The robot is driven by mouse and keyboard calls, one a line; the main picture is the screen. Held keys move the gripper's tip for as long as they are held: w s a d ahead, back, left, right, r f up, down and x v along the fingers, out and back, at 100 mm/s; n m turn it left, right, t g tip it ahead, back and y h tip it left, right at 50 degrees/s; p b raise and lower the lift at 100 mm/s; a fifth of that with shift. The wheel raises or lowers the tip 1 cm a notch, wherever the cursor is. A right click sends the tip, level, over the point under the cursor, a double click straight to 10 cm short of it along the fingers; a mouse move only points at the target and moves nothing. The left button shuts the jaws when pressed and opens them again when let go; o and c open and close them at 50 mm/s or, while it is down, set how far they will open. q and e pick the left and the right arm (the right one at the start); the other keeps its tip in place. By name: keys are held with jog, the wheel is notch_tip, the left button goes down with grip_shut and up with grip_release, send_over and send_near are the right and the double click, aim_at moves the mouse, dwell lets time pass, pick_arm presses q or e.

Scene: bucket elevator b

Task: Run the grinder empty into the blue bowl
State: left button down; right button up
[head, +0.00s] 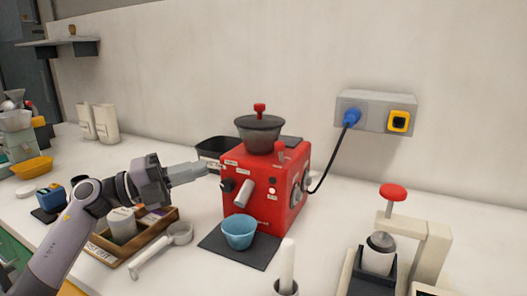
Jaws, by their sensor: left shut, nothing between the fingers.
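The red grinder (285,195) stands on the counter in the middle of the head view. A dark hopper (262,137) with a red-knobbed lid sits on top. A pale spout (243,194) slants down from its front. The blue bowl (239,235) sits on a dark mat (262,254) below the spout; its inside looks empty from here. My left gripper (213,167) is shut and empty, its tips close to the grinder's upper left front, near a black knob (227,186). I cannot tell whether they touch. My right gripper is out of view.
A blue plug (352,117) sits in the wall socket box (375,112), its cable running to the grinder. A wooden tray (108,258) and a portafilter-like scoop (178,233) lie left. A press with a red knob (393,192) stands right.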

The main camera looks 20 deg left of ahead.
pick_arm(q)
jog(key=p, duration=0.3)
send_near(280, 154)
jog(key=w+d+r, duration=0.3)
jog(key=d, duration=0.2)
jog(key=shift+a+f, duration=0.15)
